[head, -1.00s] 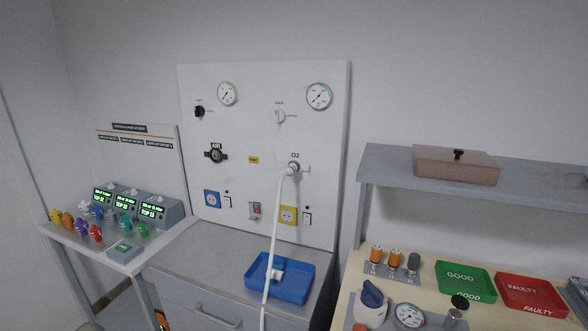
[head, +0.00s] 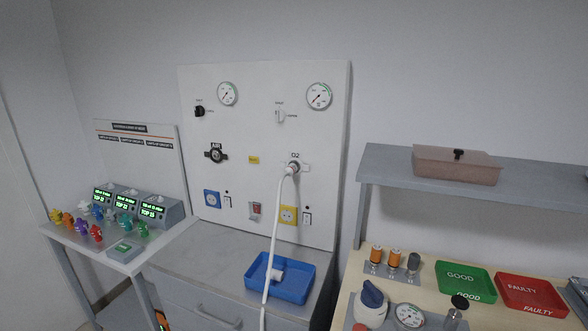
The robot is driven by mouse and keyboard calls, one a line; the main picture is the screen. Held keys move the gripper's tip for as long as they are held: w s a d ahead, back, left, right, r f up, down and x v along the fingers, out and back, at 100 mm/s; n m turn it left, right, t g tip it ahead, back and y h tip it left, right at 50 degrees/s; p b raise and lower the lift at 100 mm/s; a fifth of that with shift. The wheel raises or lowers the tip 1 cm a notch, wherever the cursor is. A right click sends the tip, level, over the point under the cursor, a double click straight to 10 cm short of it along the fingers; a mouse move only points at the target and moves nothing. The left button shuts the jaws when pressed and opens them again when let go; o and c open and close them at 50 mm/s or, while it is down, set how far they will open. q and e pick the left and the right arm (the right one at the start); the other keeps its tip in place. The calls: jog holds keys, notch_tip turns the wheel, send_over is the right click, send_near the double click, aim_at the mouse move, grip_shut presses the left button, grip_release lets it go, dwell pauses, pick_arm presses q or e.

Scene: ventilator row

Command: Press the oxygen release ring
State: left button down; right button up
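The white wall panel (head: 258,120) stands behind a grey cabinet. Its O2 outlet (head: 293,168) is at the right of the panel, under the label O2, and the release ring there is too small to make out clearly. A white hose (head: 275,235) is plugged into the O2 outlet and hangs down past the blue tray (head: 300,285). A white fitting (head: 275,275) shows at the tray beside the hose. Neither of my grippers is in view.
The dark AIR outlet (head: 215,156) is left of the O2 outlet. A table with monitors (head: 153,211) and coloured connectors stands left. At right are a shelf with a pinkish box (head: 456,165), a green GOOD tray (head: 464,281) and a red FAULTY tray (head: 531,295).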

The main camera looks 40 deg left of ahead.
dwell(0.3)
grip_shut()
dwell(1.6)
